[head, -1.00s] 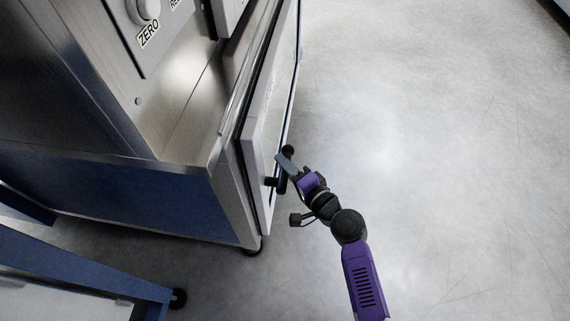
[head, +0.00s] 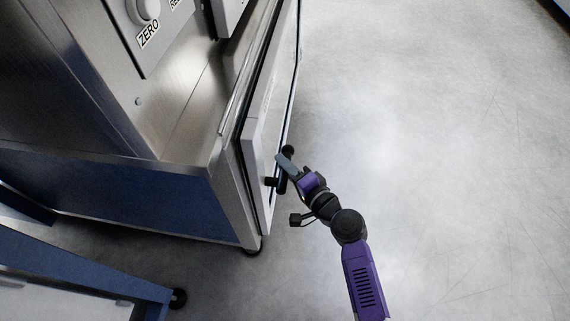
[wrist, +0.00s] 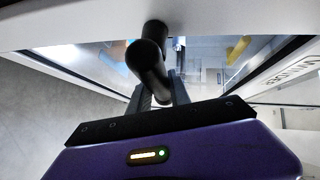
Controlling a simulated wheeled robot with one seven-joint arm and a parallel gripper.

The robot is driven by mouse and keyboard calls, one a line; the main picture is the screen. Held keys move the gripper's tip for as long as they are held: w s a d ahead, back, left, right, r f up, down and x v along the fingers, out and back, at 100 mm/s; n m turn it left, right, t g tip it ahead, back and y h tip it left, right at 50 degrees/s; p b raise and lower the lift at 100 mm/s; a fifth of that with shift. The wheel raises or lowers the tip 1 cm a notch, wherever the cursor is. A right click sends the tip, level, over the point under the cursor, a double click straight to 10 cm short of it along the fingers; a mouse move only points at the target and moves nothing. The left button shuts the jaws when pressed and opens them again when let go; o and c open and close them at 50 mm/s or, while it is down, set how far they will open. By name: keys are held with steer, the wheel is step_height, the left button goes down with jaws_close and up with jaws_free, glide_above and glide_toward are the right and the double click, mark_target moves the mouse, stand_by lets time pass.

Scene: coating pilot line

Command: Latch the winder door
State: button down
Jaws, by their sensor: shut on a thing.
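The winder door (head: 258,150) is a pale framed panel on the right side of the steel machine, seen steeply from above in the head view. It stands close to the machine, with a narrow dark gap along its edge. Its frame and clear pane also show in the wrist view (wrist: 75,52). A black handle (wrist: 148,68) sticks out from the door frame. My gripper (wrist: 160,92) is shut on this handle, with a finger on either side. In the head view my gripper (head: 285,165) is at the door's near end. The latch parts behind the handle are hidden.
The steel machine body (head: 185,110) with a ZERO knob (head: 147,10) stands to the left. A blue-framed table (head: 80,270) is at the lower left, with a dark foot on the floor. The grey floor (head: 430,150) to the right is open and clear.

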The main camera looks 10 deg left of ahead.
mark_target(282, 193)
steer(key=shift+p, duration=1.05)
steer(key=shift+m+g+p, duration=0.3)
steer(key=shift+g+p, duration=0.2)
steer(key=shift+p, duration=0.2)
steer(key=m+g+h+p, duration=0.1)
steer(key=p, duration=0.3)
steer(key=shift+s+f, duration=0.1)
steer(key=shift+f, duration=0.25)
steer(key=g+p, duration=0.1)
steer(key=p, duration=0.1)
steer(key=f+m+g+p, duration=0.1)
steer(key=p, duration=0.1)
steer(key=shift+s+f+h, duration=0.15)
steer(key=shift+s+h, duration=0.1)
steer(key=shift+h, duration=0.05)
steer(key=g+p, duration=0.1)
steer(key=f+m+g+p, duration=0.1)
steer(key=shift+s+f+m+g, duration=0.15)
steer(key=shift+s+m+g, duration=0.15)
steer(key=shift+s, duration=0.1)
steer(key=shift+s+f+m+g+b, duration=0.35)
steer(key=shift+s+m+g+b, duration=0.25)
steer(key=shift+g, duration=0.6)
steer(key=shift+s+f+m+g+b, duration=0.35)
steer(key=shift+s+m+g+b, duration=0.3)
steer(key=shift+g, duration=0.55)
steer(key=shift+s+f+m+g+b, duration=0.4)
steer(key=shift+s+g+b, duration=0.3)
steer(key=shift+g, duration=0.5)
steer(key=shift+s, duration=0.1)
